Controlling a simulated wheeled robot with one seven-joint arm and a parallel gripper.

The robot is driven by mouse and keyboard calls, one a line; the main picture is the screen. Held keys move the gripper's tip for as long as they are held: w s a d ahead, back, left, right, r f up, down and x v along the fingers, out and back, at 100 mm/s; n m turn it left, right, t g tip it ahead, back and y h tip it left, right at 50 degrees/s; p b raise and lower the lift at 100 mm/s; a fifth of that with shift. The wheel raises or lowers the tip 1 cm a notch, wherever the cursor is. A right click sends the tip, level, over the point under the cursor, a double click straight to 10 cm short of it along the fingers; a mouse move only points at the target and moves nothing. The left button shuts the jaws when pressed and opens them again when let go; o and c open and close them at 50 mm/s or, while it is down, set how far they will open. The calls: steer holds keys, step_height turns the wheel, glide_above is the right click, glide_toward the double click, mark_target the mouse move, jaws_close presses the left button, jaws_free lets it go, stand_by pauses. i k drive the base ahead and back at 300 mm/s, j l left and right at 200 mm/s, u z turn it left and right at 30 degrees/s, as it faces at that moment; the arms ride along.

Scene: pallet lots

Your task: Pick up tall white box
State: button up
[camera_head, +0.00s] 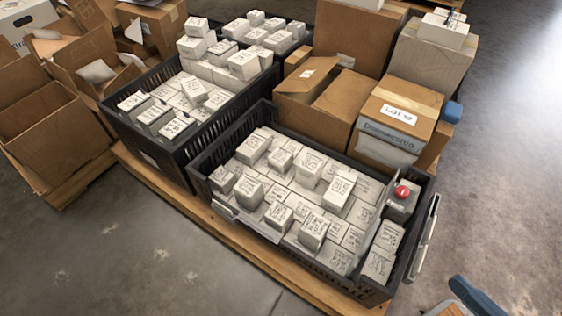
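Several look alike, so I cannot tell which one is the tall white box. My gripper does not show in this view.
Both crates stand on a wooden pallet (245,249). Brown cartons (402,105) are stacked behind the front crate. Open cartons (50,135) stand at left. A red knob (402,191) is at the crate's right end. A blue item (475,296) shows at bottom right. Front-left floor is clear.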

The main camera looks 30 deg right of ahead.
mark_target(311, 233)
steer(key=k+j, duration=0.15)
steer(key=j+z, duration=0.1)
steer(key=j, duration=0.45)
steer(key=k+j+z, duration=0.1)
steer(key=j, duration=0.4)
steer(key=i+j, duration=0.25)
steer(key=j, duration=0.15)
steer(key=i+j+z, duration=0.1)
steer(key=j, duration=0.25)
steer(key=i+j, duration=0.35)
